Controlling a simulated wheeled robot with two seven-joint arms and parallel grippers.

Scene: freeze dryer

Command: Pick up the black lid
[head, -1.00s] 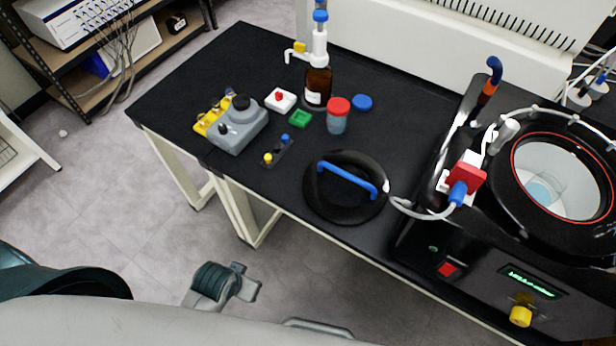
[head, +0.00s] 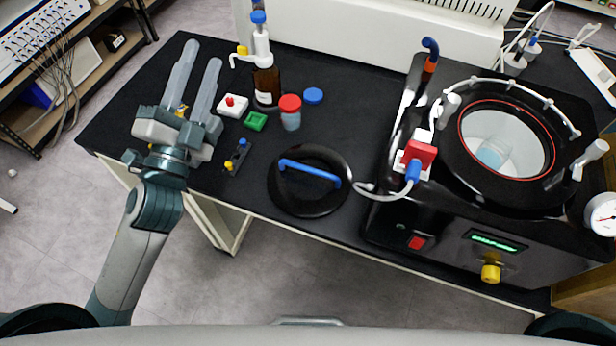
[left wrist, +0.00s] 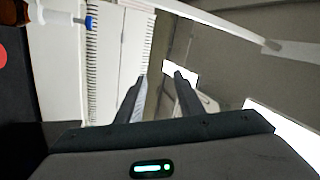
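The black lid (head: 311,202) is a round black disc with a blue bar handle (head: 309,173) across its top. It lies flat on the black table, left of the freeze dryer. My left gripper (head: 203,52) is over the left part of the table, left of the lid and apart from it. Its two fingers are spread with nothing between them. In the left wrist view the fingers (left wrist: 161,84) also show apart and empty. My right gripper is not in any view.
The freeze dryer (head: 475,218) stands right of the lid, with a white hose and a red-and-blue valve (head: 417,160) near the lid. Behind the lid are a red-capped jar (head: 291,118), a brown dispenser bottle (head: 266,86), a blue cap (head: 313,95) and a green square (head: 255,121).

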